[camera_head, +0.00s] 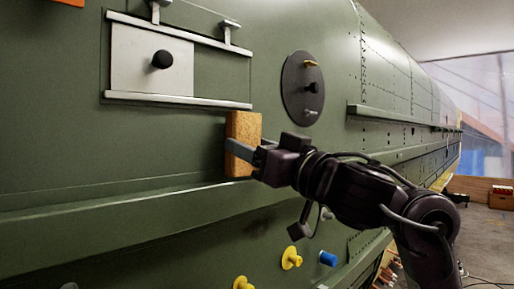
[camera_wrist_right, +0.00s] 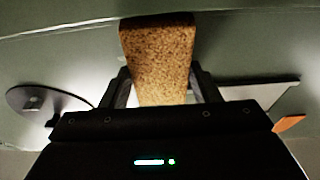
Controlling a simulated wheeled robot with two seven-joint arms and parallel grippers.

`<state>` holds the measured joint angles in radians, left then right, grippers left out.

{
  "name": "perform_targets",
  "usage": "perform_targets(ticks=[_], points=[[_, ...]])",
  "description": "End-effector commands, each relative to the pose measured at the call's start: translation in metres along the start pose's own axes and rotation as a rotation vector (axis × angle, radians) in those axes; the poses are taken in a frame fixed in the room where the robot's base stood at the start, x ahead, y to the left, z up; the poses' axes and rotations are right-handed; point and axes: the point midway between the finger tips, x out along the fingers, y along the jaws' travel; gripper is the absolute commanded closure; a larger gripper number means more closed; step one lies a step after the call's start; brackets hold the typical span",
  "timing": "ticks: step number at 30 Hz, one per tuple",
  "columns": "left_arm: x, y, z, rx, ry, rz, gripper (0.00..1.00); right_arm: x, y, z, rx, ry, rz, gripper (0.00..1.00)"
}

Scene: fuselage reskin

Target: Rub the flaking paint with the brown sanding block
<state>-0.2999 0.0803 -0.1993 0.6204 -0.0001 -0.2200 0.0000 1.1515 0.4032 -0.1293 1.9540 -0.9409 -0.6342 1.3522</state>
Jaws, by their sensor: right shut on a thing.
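The brown sanding block (camera_head: 243,130) is held upright against or very close to the green fuselage skin (camera_head: 60,140). My right gripper (camera_head: 245,150) is shut on it from the right side. In the right wrist view the block (camera_wrist_right: 158,58) sits between the two fingers of the right gripper (camera_wrist_right: 160,88), its far end at the green surface. Whether it touches the skin I cannot tell for sure. No flaking paint can be made out; the block and gripper may cover it. My left gripper is not in view.
A pale panel (camera_head: 125,62) with a black knob sits between two rails at upper left. A dark oval plate (camera_head: 293,95) with knobs is right of the block. A ledge (camera_head: 120,220) runs below. Yellow knobs (camera_head: 290,258) and a blue one (camera_head: 328,258) are lower down.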

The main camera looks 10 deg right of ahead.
Motion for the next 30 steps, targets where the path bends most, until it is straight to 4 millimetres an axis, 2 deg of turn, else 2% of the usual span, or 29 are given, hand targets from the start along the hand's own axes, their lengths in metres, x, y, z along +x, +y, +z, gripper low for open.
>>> perform_targets(ticks=[20, 30], points=[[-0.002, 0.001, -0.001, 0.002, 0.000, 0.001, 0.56, 0.011, 0.001, 0.003, 0.000, 0.000, 0.001, 0.62], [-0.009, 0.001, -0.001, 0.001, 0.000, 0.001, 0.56, 0.010, 0.026, 0.002, 0.000, -0.001, 0.002, 0.62]])
